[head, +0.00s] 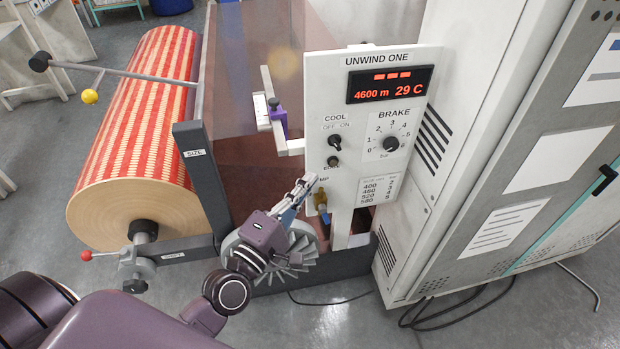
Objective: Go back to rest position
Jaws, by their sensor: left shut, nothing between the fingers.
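My left gripper (301,190) is shut and empty. Its fingers are in front of the lower left edge of the white control panel (330,72), left of a brass valve (322,199) with a blue handle. I cannot tell whether the fingertips touch the panel. My left arm comes in from the lower left. The panel reads UNWIND ONE and has a red display (389,84), a COOL switch (335,142) and a BRAKE knob (391,144). My right gripper is not in view.
A large red and cream roll (140,110) lies in its frame at the left, with a post marked SIZE (197,165) beside it. A grey finned wheel (300,262) sits below my gripper. A tall cabinet (480,130) fills the right. Cables lie on the grey floor.

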